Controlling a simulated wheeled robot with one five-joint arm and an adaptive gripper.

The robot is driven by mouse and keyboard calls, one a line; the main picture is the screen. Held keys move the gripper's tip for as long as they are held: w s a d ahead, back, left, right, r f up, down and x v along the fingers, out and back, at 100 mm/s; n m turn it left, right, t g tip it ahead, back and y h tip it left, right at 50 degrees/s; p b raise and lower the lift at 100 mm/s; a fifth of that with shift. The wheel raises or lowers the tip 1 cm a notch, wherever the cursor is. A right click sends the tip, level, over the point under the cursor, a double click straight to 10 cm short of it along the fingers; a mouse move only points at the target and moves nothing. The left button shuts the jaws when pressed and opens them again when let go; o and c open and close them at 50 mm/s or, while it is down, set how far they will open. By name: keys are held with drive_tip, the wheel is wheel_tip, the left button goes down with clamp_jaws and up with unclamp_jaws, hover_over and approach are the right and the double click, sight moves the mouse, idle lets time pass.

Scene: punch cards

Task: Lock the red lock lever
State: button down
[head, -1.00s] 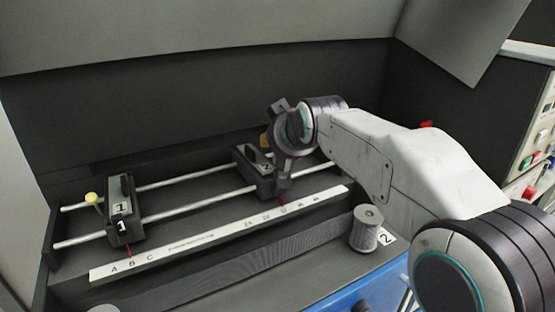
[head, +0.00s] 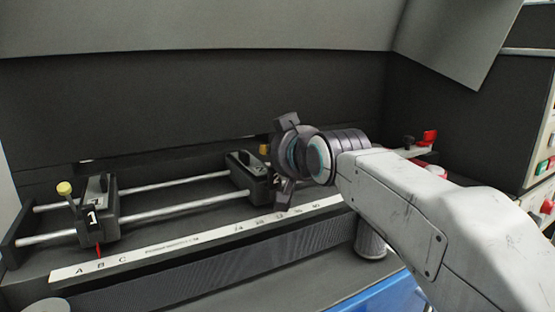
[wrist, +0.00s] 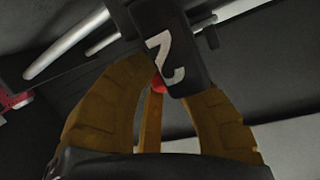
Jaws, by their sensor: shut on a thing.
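The red lock lever (head: 428,138) stands at the far right of the rails in the head view, just behind my arm and partly hidden. A red patch (wrist: 14,99) at the left edge of the wrist view may be part of it. My gripper (head: 286,165) is at the dark slider block marked 2 (head: 246,172), left of and apart from the lever. In the wrist view my brown fingers (wrist: 178,72) close around the block, whose white 2 (wrist: 166,58) shows between them. A small red piece sits below it.
A white scale strip (head: 150,252) runs in front. A grey spool (head: 371,241) is partly behind my arm. A dark wall rises behind.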

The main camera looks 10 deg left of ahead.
drive_tip(key=shift+r, duration=0.15)
idle(0.3)
drive_tip(key=c, duration=1.5)
unclamp_jaws()
drive_tip(key=shift+c, duration=0.2)
drive_tip(key=o, duration=0.4)
drive_tip(key=v, duration=1.2)
drive_tip(key=shift+s, duration=0.1)
